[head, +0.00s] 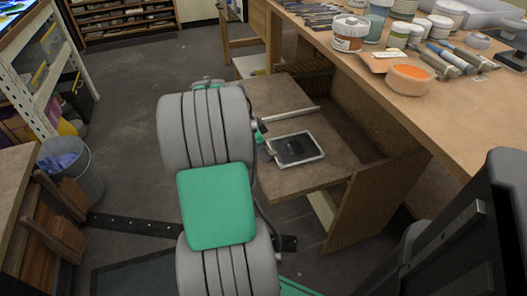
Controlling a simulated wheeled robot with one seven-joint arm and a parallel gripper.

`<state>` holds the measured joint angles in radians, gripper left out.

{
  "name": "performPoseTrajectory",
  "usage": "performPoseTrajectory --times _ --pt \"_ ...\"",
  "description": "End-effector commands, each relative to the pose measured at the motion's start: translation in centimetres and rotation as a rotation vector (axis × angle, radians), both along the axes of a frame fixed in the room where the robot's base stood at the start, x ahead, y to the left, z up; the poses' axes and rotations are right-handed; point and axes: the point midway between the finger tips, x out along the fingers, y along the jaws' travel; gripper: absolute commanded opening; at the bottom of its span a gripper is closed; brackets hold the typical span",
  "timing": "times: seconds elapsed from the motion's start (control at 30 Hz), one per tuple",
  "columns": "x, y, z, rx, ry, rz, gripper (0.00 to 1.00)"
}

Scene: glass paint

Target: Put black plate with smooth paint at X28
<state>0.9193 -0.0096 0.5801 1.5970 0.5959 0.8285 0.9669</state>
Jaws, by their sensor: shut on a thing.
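The black plate (296,148) is a flat rectangle with a pale border and a dark, glossy patch in the middle. It is over the low wooden shelf surface beside the work table, and I cannot tell whether it touches that surface. My gripper (268,148) is at the plate's left edge, shut on it. My grey and green arm hides much of the gripper and the area to its left. No X28 mark can be read in this view.
A pale rod (290,115) lies on the low surface behind the plate. The work table (470,120) stands higher at the right, with paint pots, tubes and an orange paint bowl (410,75). An upright wooden panel (370,205) bounds the low surface at the front right.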

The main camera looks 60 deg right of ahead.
Motion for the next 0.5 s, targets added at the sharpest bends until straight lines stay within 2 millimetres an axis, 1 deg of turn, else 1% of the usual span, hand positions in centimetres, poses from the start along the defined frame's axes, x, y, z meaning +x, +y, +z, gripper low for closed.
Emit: performPoseTrajectory --times 0.27,0.3,0.5 --pt "0.01 -0.03 0.16 -0.002 0.0 -0.001 0.0" --pt "0.01 -0.04 0.16 -0.002 0.0 -0.001 0.26" --pt "0.01 -0.02 0.13 -0.001 -0.001 -0.001 0.42"
